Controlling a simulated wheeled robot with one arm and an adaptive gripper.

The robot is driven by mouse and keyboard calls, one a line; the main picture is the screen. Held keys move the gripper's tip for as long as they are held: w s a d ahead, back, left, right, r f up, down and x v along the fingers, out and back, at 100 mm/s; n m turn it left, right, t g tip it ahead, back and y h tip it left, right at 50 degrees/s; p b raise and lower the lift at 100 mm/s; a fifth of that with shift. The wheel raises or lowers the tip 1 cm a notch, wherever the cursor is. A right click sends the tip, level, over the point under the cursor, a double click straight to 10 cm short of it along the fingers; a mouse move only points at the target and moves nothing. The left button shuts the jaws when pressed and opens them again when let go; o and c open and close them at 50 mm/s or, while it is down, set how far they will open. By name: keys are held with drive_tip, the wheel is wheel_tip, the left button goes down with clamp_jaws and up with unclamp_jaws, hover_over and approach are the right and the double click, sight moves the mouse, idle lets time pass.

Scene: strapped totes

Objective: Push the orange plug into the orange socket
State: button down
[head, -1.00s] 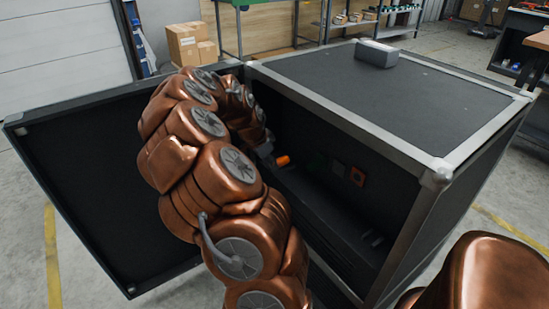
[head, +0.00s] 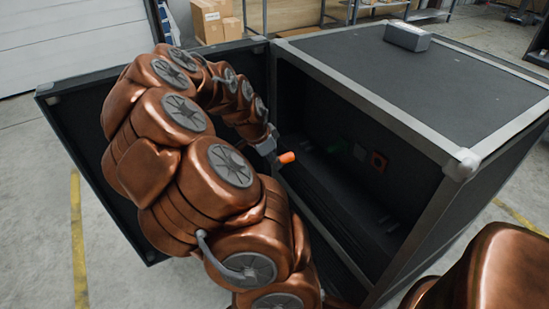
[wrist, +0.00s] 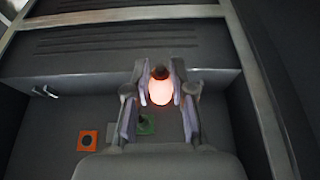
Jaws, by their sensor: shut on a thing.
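My gripper (head: 270,147) is shut on the orange plug (head: 287,157), which points into the open black case in the head view. In the wrist view the plug (wrist: 161,92) glows pale orange between the two fingers of my gripper (wrist: 159,84), with a dark tip beyond it. The orange socket (head: 379,161) is a small square with a dark centre on the case's inner wall, right of the plug and apart from it. It also shows in the wrist view (wrist: 87,141), lower left of the plug.
A grey socket (head: 359,152) and a green socket (head: 334,146) sit left of the orange one in the head view. The black case (head: 400,105) has a metal-edged frame around its opening. Its open door (head: 85,150) stands at left. A grey box (head: 407,36) lies on top.

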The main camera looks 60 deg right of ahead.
drive_tip(key=shift+r, duration=0.1)
drive_tip(key=w+a+r+n+t+p, duration=0.5)
drive_tip(key=w+a+r+n+p, duration=0.85)
drive_tip(key=w+r+p, duration=0.55)
drive_tip(key=w+a+r+n+y+p, duration=0.1)
drive_tip(key=w+a+r+n+p, duration=0.2)
drive_tip(key=a+r+p, duration=0.2)
drive_tip(key=w+a+r+n+t+y+p, duration=0.1)
drive_tip(key=w+a+r+n+p, duration=0.2)
drive_tip(key=a+p, duration=0.4)
drive_tip(key=w+a+r+n+y+p, duration=0.2)
drive_tip(key=a+r+p, duration=0.4)
drive_tip(key=a, duration=0.7)
drive_tip(key=shift+w+a+r+n+t+p, duration=0.2)
drive_tip(key=shift+w+r+n+t+p, duration=0.2)
drive_tip(key=shift+w+r+n, duration=0.65)
drive_tip(key=shift+s+f, duration=0.2)
drive_tip(key=shift+s, duration=0.1)
